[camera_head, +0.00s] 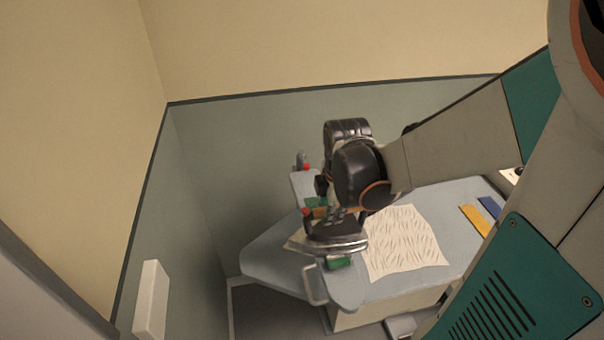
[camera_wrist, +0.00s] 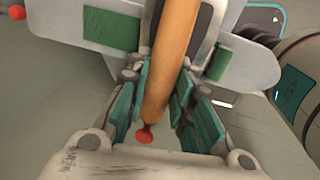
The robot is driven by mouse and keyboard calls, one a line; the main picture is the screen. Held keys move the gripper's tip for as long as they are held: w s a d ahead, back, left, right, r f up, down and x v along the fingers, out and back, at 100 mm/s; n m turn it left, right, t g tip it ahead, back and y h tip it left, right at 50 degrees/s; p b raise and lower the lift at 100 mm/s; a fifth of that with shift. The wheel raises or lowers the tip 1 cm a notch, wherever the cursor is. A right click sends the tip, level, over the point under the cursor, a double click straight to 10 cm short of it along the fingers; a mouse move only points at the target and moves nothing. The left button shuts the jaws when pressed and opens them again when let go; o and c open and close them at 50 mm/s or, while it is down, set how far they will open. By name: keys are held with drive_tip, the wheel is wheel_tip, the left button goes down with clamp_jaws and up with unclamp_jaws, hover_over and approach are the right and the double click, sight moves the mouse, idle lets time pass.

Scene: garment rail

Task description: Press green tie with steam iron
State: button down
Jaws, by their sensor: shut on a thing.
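My gripper (camera_head: 338,205) is shut on the wooden handle of the steam iron (camera_head: 337,232), over the narrow pale-blue board. In the wrist view the iron's orange-brown handle (camera_wrist: 174,55) runs between the fingers (camera_wrist: 168,88) and ends in a red knob. The green tie (camera_head: 338,263) lies across the narrow board. Its green parts show on both sides of the iron, and in the wrist view left (camera_wrist: 112,30) and right of the handle. The iron hides the tie's middle. I cannot tell whether the soleplate touches the tie.
A creased cream cloth (camera_head: 403,243) lies on the large ironing board (camera_head: 455,205) to the right. Yellow (camera_head: 475,220) and blue (camera_head: 489,207) strips lie further right. A red-knobbed fitting (camera_head: 303,162) stands at the narrow board's far end. Walls close off the back and left.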

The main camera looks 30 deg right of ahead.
drive_tip(key=shift+s+a, duration=0.1)
drive_tip(key=shift+s, duration=0.15)
drive_tip(key=w+d+b, duration=0.3)
drive_tip(key=w+d, duration=0.1)
drive_tip(key=w, duration=1)
drive_tip(key=shift+w, duration=0.3)
idle(1.3)
drive_tip(key=shift+s, duration=0.15)
